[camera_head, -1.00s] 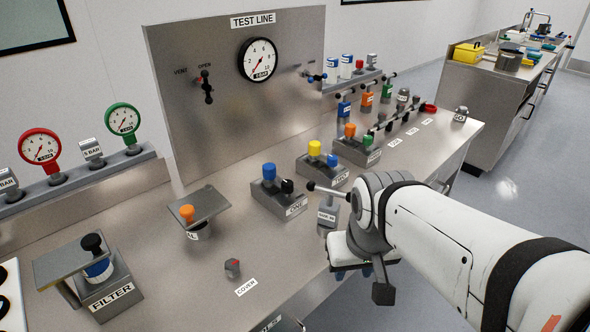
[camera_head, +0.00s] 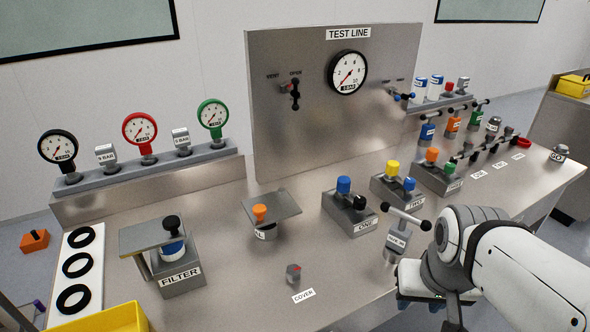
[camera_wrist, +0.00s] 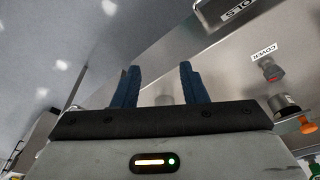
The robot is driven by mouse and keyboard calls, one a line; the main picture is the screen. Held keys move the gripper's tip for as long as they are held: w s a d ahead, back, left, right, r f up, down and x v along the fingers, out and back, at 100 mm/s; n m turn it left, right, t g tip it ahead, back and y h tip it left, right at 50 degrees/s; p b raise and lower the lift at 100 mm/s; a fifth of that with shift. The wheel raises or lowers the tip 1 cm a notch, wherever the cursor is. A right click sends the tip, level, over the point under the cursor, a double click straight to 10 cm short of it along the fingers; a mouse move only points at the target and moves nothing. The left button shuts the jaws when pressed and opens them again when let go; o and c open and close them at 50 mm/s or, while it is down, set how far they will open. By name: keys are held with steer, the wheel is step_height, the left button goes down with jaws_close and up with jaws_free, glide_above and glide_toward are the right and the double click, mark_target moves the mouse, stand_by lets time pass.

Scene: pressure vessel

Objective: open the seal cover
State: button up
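The seal cover (camera_head: 284,203) is a flat grey plate with an orange knob (camera_head: 259,213) near its front left. It lies over a short round pot (camera_head: 266,232) whose label is partly hidden, ending in "L". In the wrist view the pot (camera_wrist: 286,105) and orange knob (camera_wrist: 307,124) show at the right edge. A small grey piece with a red mark (camera_head: 293,272) stands by the COVER label (camera_head: 303,296). My gripper (camera_wrist: 160,88) is open and empty, its two blue fingers apart. In the head view it is low by the bench's front edge, right of the cover, mostly hidden by my arm.
The FILTER block (camera_head: 183,277) stands left of the cover, block ONE (camera_head: 350,213) to the right. A clamp-like stand with a crossbar handle (camera_head: 405,217) is close to my arm. The TEST LINE panel (camera_head: 300,110) rises behind. Bench around the COVER label is mostly clear.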

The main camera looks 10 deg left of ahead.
steer(key=shift+o, duration=1.2)
steer(key=w+a+r+n+p, duration=0.2)
steer(key=w+a+r+n, duration=0.2)
steer(key=w, duration=0.3)
steer(key=shift+w+a+r+g+p, duration=0.4)
steer(key=shift+a+r, duration=0.25)
steer(key=shift+r, duration=0.1)
steer(key=r+n+g+p, duration=0.2)
steer(key=n+p, duration=0.4)
steer(key=n, duration=0.6)
glide_above(259, 207)
steer(key=shift+s+d, duration=0.1)
steer(key=shift+d, duration=0.05)
steer(key=shift+f, duration=0.3)
step_height(259, 207, down, 7)
steer(key=shift+f+p, duration=0.2)
steer(key=shift+p, duration=0.35)
steer(key=shift+c, duration=0.5)
jaws_close()
